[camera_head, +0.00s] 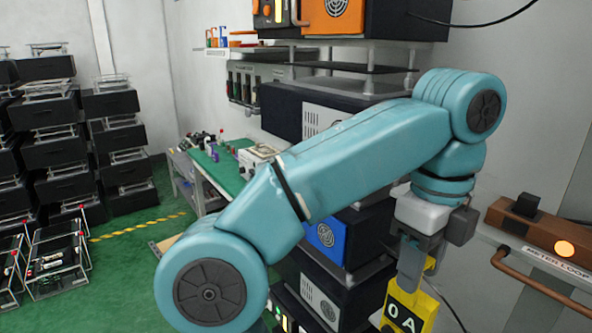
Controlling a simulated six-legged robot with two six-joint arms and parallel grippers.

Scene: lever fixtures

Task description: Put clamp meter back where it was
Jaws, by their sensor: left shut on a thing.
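The yellow clamp meter (408,312) is at the lower middle right, with a black label reading "0 A"; its lower part is cut off by the picture's bottom edge. My left gripper (412,262) points down and is shut on the grey upper part of the clamp meter. A dark cable runs down beside the meter. The copper-coloured pipe of the meter loop (535,288) is at the right, apart from the clamp meter. My right gripper is not in view.
A brown box (535,228) with a black switch and a lit orange lamp stands above the "METER LOOP" label. A rack of dark units (375,232) stands behind my arm. A green-topped bench (222,170) and stacked black crates (125,155) are at the left.

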